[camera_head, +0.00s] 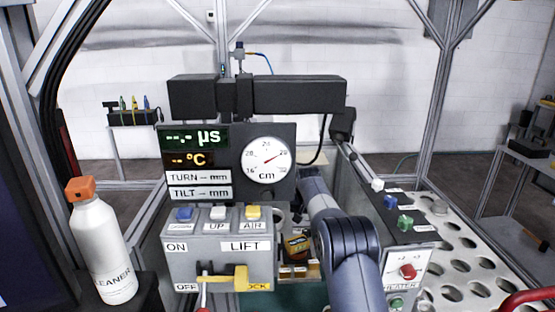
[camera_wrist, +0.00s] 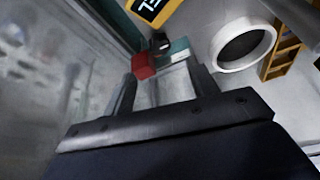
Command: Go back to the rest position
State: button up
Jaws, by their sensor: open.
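In the wrist view my gripper (camera_wrist: 162,72) is open, its two dark fingers apart with nothing clearly held between them. A small red block (camera_wrist: 143,66) and a teal and white piece (camera_wrist: 176,50) lie just beyond the fingertips; I cannot tell whether they touch. A white ring (camera_wrist: 243,45) is to the right of the fingers. In the head view my arm reaches forward behind the control panel (camera_head: 215,257), and my gripper is hidden there.
A white cleaner bottle (camera_head: 98,248) with an orange cap stands at the left. A gauge display (camera_head: 226,163) rises above the panel, under a black gantry beam (camera_head: 258,95). A heater box (camera_head: 408,270) and a perforated table (camera_head: 460,245) are at the right.

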aim_at(306, 231)
jog(key=p+x, duration=0.1)
jog(key=x, duration=0.7)
jog(key=shift+w+f+p, duration=0.1)
jog(key=shift+f+p, duration=0.2)
jog(key=shift+p, duration=0.05)
jog(key=shift+f, duration=0.1)
